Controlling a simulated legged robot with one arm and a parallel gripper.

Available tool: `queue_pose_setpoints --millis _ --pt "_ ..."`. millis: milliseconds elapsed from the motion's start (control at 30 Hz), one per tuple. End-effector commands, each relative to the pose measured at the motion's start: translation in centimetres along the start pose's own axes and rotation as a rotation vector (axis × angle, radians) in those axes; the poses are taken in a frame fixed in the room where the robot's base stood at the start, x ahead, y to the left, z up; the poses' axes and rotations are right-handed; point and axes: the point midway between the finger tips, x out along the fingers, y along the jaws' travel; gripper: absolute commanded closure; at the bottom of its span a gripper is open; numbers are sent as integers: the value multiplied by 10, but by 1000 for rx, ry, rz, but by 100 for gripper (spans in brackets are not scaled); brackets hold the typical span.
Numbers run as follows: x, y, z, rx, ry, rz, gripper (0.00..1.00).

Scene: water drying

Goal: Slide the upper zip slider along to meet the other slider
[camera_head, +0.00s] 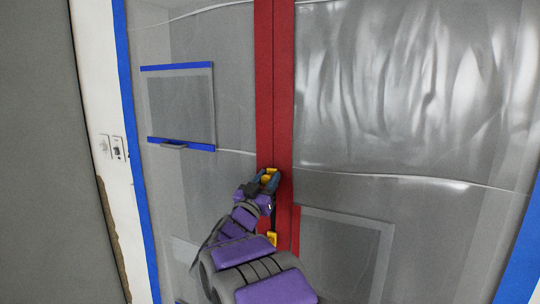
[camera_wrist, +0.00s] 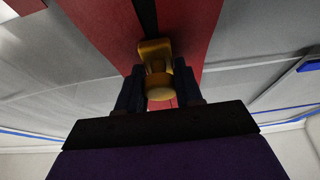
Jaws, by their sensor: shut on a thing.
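A red zip strip (camera_head: 275,80) runs vertically down a clear plastic sheet. The upper zip slider (camera_head: 268,177) is yellow and sits on the strip. My gripper (camera_head: 266,181) is shut on it. In the wrist view the yellow slider (camera_wrist: 156,60) stands between the dark fingers of my gripper (camera_wrist: 158,92), with the red strip (camera_wrist: 195,30) and its dark seam behind. The other slider (camera_head: 272,239) is also yellow and sits lower on the strip, a short way below my gripper. My arm partly hides the lower strip.
Plastic sheeting (camera_head: 410,90) with blue tape edges (camera_head: 128,100) surrounds the strip. A blue-edged panel (camera_head: 180,105) is at left. A grey-bordered panel (camera_head: 345,255) is at lower right. Switches (camera_head: 118,148) are on the white wall at far left.

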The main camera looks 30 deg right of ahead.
Motion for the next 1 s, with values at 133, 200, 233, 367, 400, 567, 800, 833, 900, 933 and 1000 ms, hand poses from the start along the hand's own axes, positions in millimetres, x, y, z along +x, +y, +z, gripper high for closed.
queue_pose_setpoints --millis 133,200,233,367,400,567,800,833,900,933,1000 --pt "-24 -3 53 -7 -4 -8 100" --pt "-32 -3 72 -6 -5 -7 100" --pt "-35 -3 79 -4 -3 -6 100" --pt "-47 -3 108 -4 -3 -7 100" --pt "-50 -3 116 -4 -3 -7 100" --pt "-59 -2 138 -5 -2 -5 100" --pt "-64 -2 150 -2 -2 -6 100" --pt "-64 -2 150 -2 -1 -5 100" --pt "-64 -2 150 -2 -1 -5 100" --pt "-64 -2 150 -2 -1 -5 100" --pt "-64 -2 150 -2 -1 -5 100"
